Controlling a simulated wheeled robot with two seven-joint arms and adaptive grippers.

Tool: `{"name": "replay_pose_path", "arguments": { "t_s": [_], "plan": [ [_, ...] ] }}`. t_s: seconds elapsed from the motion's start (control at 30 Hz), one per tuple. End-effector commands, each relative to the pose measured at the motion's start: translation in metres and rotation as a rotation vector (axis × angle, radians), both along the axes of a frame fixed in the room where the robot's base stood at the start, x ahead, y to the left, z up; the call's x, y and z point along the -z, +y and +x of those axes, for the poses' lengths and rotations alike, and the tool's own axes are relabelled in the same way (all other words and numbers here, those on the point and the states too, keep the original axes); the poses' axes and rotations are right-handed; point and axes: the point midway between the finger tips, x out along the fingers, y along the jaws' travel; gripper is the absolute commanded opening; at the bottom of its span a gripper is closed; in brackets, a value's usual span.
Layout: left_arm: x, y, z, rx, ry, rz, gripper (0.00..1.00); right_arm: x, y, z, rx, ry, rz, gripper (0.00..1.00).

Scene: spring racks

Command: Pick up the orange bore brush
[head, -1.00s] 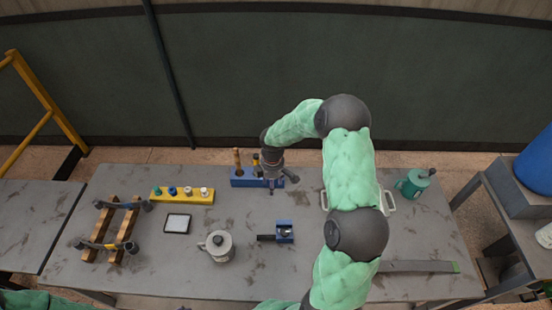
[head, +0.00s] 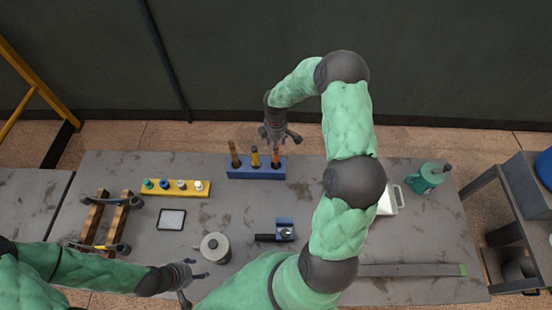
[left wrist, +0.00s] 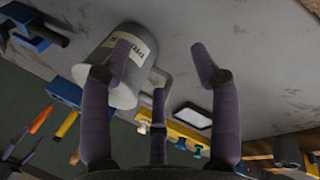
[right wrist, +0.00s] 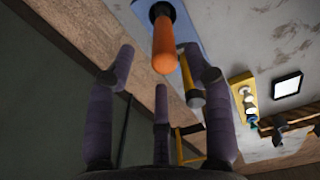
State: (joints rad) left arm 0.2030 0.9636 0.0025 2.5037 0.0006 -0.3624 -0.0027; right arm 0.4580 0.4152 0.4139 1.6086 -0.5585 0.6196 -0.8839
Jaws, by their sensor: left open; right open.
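The orange bore brush (head: 276,160) stands handle up in the right hole of the blue rack (head: 257,174). My right gripper (head: 276,137) is open and empty, just above and behind it. In the right wrist view the orange handle (right wrist: 165,46) shows ahead of the open fingers (right wrist: 158,68), roughly between their tips; I cannot tell whether they touch. In the left wrist view the brush's orange handle (left wrist: 41,119) is at far left. My left gripper (head: 186,276) is open and empty over the table's front, left of the grey can (head: 215,247).
A yellow-handled tool (head: 255,157) and a brown-handled one (head: 234,154) share the blue rack. A yellow rack (head: 176,189), a framed dark-edged plate (head: 171,220) and a blue clamp block (head: 284,230) lie nearby.

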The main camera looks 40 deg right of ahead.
Motion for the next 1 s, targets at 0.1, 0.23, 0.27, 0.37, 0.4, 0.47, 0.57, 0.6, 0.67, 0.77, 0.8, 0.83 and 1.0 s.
{"name": "replay_pose_path", "arguments": {
  "t_s": [0.1, 0.23, 0.27, 0.37, 0.4, 0.47, 0.57, 0.6, 0.67, 0.77, 0.8, 0.83, 1.0],
  "plan": [
    [0.0, 0.0, 0.0, 0.0, 0.0, 0.0, 0.61, 0.014, 0.0, -0.001, 0.001, 0.002, 0.001, 0.52],
    [-0.002, 0.0, 0.0, 0.0, 0.0, 0.0, 0.61, 0.024, 0.001, -0.002, 0.0, 0.002, 0.001, 0.52],
    [-0.002, 0.0, 0.0, 0.0, 0.0, 0.0, 0.61, 0.027, 0.001, -0.003, 0.0, 0.003, 0.001, 0.52],
    [-0.005, 0.0, 0.0, 0.0, 0.0, 0.0, 0.61, 0.041, 0.003, -0.005, 0.0, 0.004, 0.002, 0.52],
    [-0.006, 0.0, 0.0, 0.0, 0.0, 0.0, 0.61, 0.047, 0.003, -0.006, -0.001, 0.003, 0.001, 0.52],
    [-0.006, 0.0, 0.0, 0.0, -0.001, 0.0, 0.61, 0.055, 0.003, -0.005, 0.001, 0.001, 0.001, 0.52],
    [-0.006, 0.0, 0.0, 0.001, -0.001, 0.0, 0.61, 0.065, 0.003, -0.005, 0.0, 0.002, 0.001, 0.52],
    [-0.006, 0.0, 0.0, 0.001, -0.001, 0.0, 0.61, 0.067, 0.003, -0.005, 0.0, 0.001, 0.001, 0.52],
    [-0.006, 0.0, 0.0, 0.0, -0.001, 0.0, 0.61, 0.068, 0.003, -0.005, 0.001, 0.0, 0.0, 0.52],
    [-0.006, 0.0, 0.0, 0.0, 0.0, 0.0, 0.61, 0.068, 0.003, -0.005, 0.001, -0.001, 0.0, 0.52],
    [-0.006, 0.0, 0.0, 0.0, 0.0, 0.0, 0.61, 0.068, 0.003, -0.005, 0.001, -0.001, -0.001, 0.52],
    [-0.006, 0.0, 0.0, 0.0, 0.0, 0.0, 0.61, 0.068, 0.003, -0.005, 0.001, -0.001, -0.001, 0.52],
    [-0.006, 0.0, 0.0, 0.001, 0.0, 0.0, 0.61, 0.068, 0.003, -0.005, 0.001, 0.0, 0.0, 0.13]
  ]
}}
